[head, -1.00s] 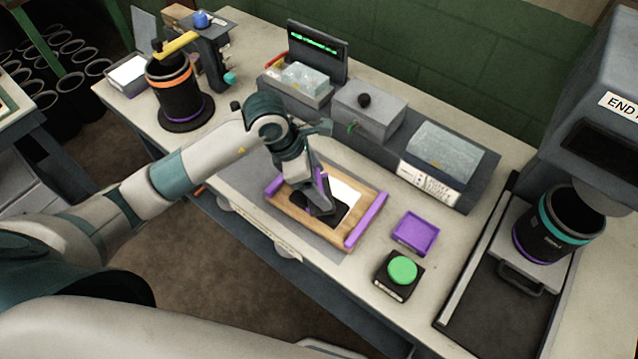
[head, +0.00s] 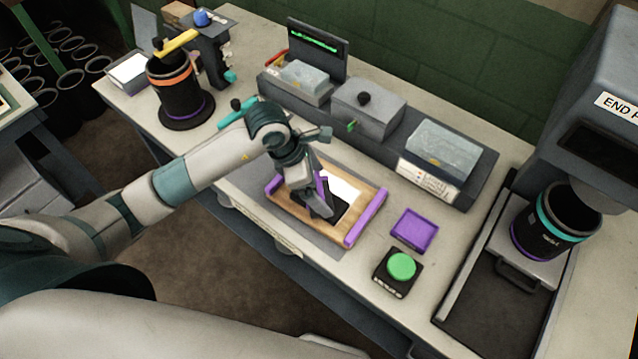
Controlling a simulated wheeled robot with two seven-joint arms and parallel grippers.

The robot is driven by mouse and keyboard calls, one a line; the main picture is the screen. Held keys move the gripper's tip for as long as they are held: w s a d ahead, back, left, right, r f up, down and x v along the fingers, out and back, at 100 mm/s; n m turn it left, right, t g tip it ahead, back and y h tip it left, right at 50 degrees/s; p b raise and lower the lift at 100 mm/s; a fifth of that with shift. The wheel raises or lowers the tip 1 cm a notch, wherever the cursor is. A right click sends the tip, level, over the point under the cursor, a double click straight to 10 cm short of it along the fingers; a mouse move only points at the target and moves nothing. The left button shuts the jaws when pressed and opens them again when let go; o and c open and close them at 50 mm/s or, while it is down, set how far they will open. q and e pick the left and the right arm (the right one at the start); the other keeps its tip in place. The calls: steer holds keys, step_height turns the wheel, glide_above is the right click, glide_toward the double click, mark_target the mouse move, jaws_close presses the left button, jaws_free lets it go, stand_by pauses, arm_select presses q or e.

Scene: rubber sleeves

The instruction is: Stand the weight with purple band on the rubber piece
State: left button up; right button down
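My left gripper (head: 318,206) points down over a wooden frame (head: 308,226) with purple end bars, near its middle. A dark flat piece (head: 338,213), perhaps the rubber piece, lies in the frame beside a white sheet (head: 343,184). An upright purple strip (head: 321,184) shows right at the gripper's fingers. It may be the band of the weight, but the hand hides most of it, and I cannot tell whether the fingers hold it. No other weight is plainly visible. My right gripper is out of view.
A purple tray (head: 415,231) and a green button (head: 402,267) stand right of the frame. A grey box unit (head: 367,106) runs behind. Black cylinders stand at the left (head: 180,95) and, with a teal band, at the right (head: 548,228).

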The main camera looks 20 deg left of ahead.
arm_select(q)
steer(key=shift+r, duration=0.1)
steer(key=shift+a+r, duration=0.25)
steer(key=shift+r, duration=0.25)
steer(key=b+v, duration=0.3)
steer(key=v, duration=0.8)
steer(key=shift+s+d, duration=0.15)
